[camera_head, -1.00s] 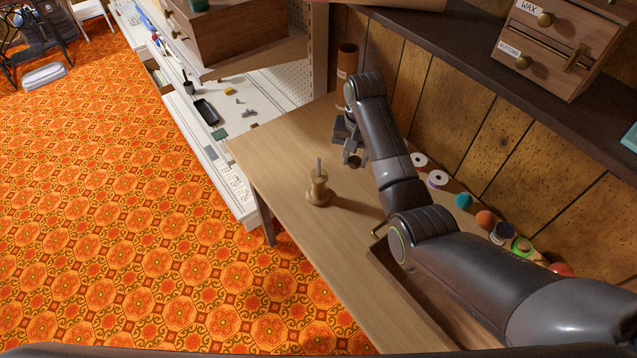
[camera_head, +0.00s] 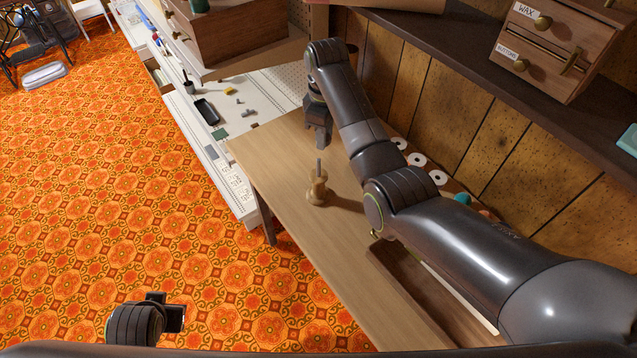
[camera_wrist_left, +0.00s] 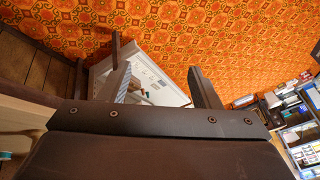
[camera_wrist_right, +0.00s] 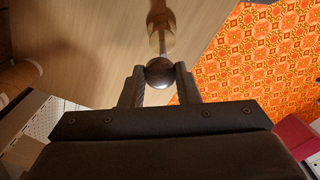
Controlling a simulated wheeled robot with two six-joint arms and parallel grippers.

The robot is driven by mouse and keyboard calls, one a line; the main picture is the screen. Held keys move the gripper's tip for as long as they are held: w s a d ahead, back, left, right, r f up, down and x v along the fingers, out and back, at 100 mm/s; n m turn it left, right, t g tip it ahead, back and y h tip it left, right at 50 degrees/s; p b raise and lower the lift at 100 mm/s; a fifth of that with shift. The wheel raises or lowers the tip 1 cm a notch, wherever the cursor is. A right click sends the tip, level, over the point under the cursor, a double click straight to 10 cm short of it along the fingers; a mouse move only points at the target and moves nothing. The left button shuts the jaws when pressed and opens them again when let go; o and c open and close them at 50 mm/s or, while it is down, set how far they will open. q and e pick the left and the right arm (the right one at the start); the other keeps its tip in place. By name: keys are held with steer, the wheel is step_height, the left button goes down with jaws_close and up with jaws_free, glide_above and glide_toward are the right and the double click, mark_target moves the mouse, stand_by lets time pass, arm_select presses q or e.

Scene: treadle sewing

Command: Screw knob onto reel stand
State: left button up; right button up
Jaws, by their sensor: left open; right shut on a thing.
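The brass-coloured reel stand (camera_head: 317,188) stands upright on the wooden table, its thin rod (camera_head: 319,166) pointing up. My right gripper (camera_head: 321,145) is just above the rod, pointing down. In the right wrist view the right gripper (camera_wrist_right: 159,78) is shut on a dark round knob (camera_wrist_right: 159,72). The stand (camera_wrist_right: 160,40) shows beyond the knob, with its rod running up to the knob. I cannot tell whether rod and knob touch. In the head view the knob is hard to make out. My left gripper (camera_head: 172,318) is open and empty, low over the carpet; its fingers also show in the left wrist view (camera_wrist_left: 160,88).
The wooden table (camera_head: 285,165) is clear around the stand. A row of thread spools (camera_head: 418,160) lies along the wall behind my right arm. A dark wooden tray (camera_head: 400,290) is at the near right. A white bench (camera_head: 225,165) adjoins at the far left.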

steer(key=shift+a+r+n, duration=0.45)
steer(key=shift+a+n, duration=0.1)
steer(key=shift+n, duration=0.55)
arm_select(q)
steer(key=w+a+r+m+t+y, duration=0.2)
steer(key=w+r+m+t+y, duration=0.1)
steer(key=w+r, duration=0.25)
steer(key=w+a+r+m+t+y, duration=0.2)
steer(key=w+a+r+m+t, duration=0.15)
steer(key=w, duration=0.25)
arm_select(e)
steer(key=shift+w+a+r+n, duration=0.1)
steer(key=shift+a+n, duration=0.05)
steer(key=shift+n, duration=0.15)
arm_select(q)
steer(key=w+d+r+m+t, duration=0.4)
steer(key=w+d+m+t, duration=0.15)
steer(key=w+m, duration=0.35)
steer(key=w+d+f+m+t+h, duration=0.1)
steer(key=w+d+m+t+h, duration=0.1)
steer(key=w+d+m+h, duration=0.5)
steer(key=m+g+h, duration=0.7)
steer(key=m+h, duration=0.2)
steer(key=m, duration=1.2)
glide_toward(315, 187)
steer(key=shift+w, duration=0.25)
steer(key=shift+w+d, duration=0.1)
steer(key=shift+x, duration=5.85)
